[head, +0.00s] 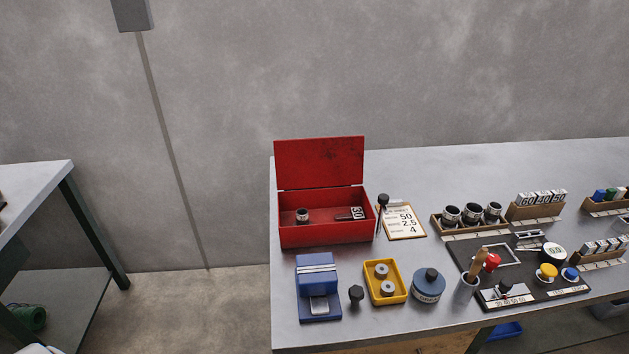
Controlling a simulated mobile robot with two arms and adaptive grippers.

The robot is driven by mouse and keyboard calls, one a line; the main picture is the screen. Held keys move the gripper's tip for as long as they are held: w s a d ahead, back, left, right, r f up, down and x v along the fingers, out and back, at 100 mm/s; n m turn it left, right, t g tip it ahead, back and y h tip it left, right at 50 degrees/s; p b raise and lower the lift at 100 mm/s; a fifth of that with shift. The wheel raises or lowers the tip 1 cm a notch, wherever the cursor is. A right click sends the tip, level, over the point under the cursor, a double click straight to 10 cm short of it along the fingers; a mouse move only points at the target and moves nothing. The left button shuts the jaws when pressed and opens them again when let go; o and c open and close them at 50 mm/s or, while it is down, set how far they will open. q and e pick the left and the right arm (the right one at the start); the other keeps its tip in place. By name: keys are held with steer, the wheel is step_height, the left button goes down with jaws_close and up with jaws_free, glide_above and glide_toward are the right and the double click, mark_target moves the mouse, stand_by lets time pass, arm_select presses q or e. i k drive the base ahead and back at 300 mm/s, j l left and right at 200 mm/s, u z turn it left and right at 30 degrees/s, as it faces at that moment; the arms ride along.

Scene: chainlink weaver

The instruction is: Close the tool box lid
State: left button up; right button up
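The red tool box (325,233) stands near the left end of the metal workbench. Its lid (320,162) is open and stands upright along the back edge of the box. Inside the box lie a small metal cylinder (302,215) and a dark tool with a white tag (356,212) reading 30. Neither of my grippers is in the head view.
A blue device (317,285), a yellow tray (386,284) and a blue round container (428,286) stand in front. A dark-topped post (382,202) and a card (404,222) are right of the box.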

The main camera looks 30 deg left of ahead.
mark_target(333, 160)
steer(key=k+z, duration=0.25)
steer(key=z, duration=0.2)
steer(key=k+l+z, duration=0.15)
steer(key=z, duration=0.25)
steer(key=j+z, duration=0.75)
steer(key=k+j+z, duration=0.15)
steer(key=z, duration=0.25)
steer(key=k+j+z, duration=0.1)
steer(key=j+z, duration=0.25)
steer(key=k+j, duration=0.2)
steer(key=j, duration=0.2)
steer(key=k+j, duration=0.25)
steer(key=j, duration=0.2)
steer(key=k+j, duration=0.2)
steer(key=j, duration=0.2)
steer(key=k+j, duration=0.25)
steer(key=j, duration=0.15)
steer(key=k+j, duration=0.2)
steer(key=j, duration=0.25)
steer(key=k+j, duration=0.25)
steer(key=j, duration=0.15)
